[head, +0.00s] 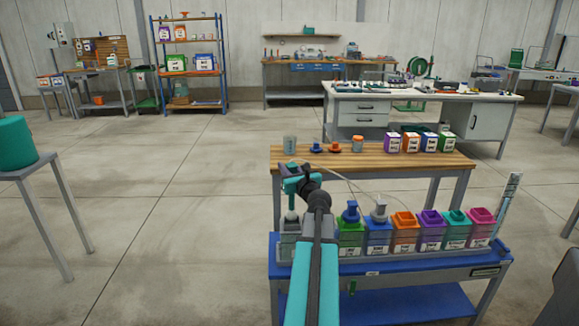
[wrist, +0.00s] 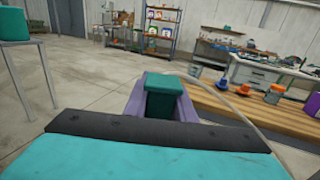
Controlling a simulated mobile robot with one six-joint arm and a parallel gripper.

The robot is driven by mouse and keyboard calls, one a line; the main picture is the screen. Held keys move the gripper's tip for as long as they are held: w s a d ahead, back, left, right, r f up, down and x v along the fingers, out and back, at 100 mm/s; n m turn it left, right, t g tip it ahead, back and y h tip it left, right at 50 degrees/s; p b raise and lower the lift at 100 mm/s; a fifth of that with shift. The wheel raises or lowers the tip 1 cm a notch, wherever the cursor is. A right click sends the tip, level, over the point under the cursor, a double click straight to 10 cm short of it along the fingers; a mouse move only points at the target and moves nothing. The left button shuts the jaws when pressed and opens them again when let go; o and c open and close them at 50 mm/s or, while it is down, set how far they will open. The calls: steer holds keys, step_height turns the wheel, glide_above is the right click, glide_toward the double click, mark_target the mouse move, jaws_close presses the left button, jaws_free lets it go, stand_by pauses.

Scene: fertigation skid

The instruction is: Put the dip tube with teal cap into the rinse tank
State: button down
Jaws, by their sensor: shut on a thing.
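My gripper (head: 291,180) is shut on the teal cap of the dip tube, above the left end of the blue bench. In the wrist view the teal cap (wrist: 163,97) sits between the two purple-grey fingers (wrist: 135,103). A thin pale hose (wrist: 215,83) runs from the cap to the right. A grey-white tank (head: 288,246), seemingly the rinse tank, stands below my gripper at the left end of the row, partly covered by my arm. I cannot tell whether the tube's tip is inside it.
Right of it, a green tank (head: 350,238) has a blue cap and a blue tank (head: 378,240) a grey cap. Open orange (head: 404,236), purple, teal and pink tanks follow. A wooden bench (head: 440,158) behind carries jars and boxes.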

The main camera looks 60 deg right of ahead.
mark_target(293, 210)
steer(key=shift+f+b, duration=6.65)
steer(key=shift+f, duration=1.45)
steer(key=c, duration=1.4)
jaws_free()
steer(key=shift+s+a, duration=0.1)
steer(key=shift+s, duration=0.05)
steer(key=shift+p+v, duration=0.55)
steer(key=shift+v, duration=3.65)
steer(key=shift+r+p, duration=0.1)
steer(key=shift+p, duration=0.7)
